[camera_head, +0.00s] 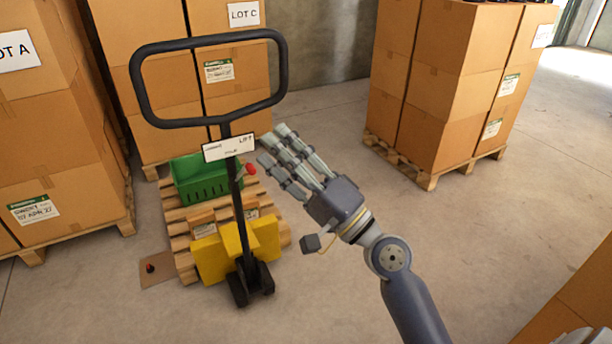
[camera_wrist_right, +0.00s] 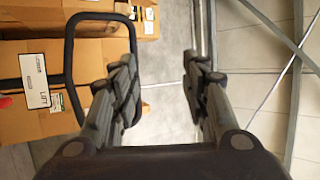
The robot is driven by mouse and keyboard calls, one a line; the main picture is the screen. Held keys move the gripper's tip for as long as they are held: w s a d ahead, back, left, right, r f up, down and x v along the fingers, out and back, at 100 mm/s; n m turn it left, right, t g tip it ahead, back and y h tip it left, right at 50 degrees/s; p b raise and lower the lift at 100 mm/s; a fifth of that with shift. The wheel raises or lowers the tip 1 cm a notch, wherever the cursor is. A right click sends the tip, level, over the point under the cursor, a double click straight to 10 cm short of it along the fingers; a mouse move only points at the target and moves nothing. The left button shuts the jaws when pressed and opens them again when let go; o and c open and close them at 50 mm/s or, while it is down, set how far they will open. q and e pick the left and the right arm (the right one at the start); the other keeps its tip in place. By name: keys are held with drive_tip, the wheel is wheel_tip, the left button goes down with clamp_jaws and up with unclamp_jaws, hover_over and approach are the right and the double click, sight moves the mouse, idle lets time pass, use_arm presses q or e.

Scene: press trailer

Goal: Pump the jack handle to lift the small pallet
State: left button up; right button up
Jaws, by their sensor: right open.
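The black jack handle (camera_head: 208,120) stands upright in the head view, a wide loop with a white label plate (camera_head: 228,147) on its shaft. It rises from the yellow pallet jack (camera_head: 214,252). The small wooden pallet (camera_head: 180,214) sits at the jack with a green crate (camera_head: 207,181) on it. My right gripper (camera_head: 280,158) is open and empty, to the right of the shaft below the loop. My left gripper is not in view.
Stacked boxes stand on pallets at the left (camera_head: 60,150), behind the jack (camera_head: 170,60) and at the back right (camera_head: 440,85). A box corner (camera_head: 575,300) shows at the lower right. The concrete floor is clear between the jack and the right stack.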

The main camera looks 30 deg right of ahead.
drive_tip(key=v, duration=0.7)
drive_tip(key=shift+f, duration=0.1)
idle(0.4)
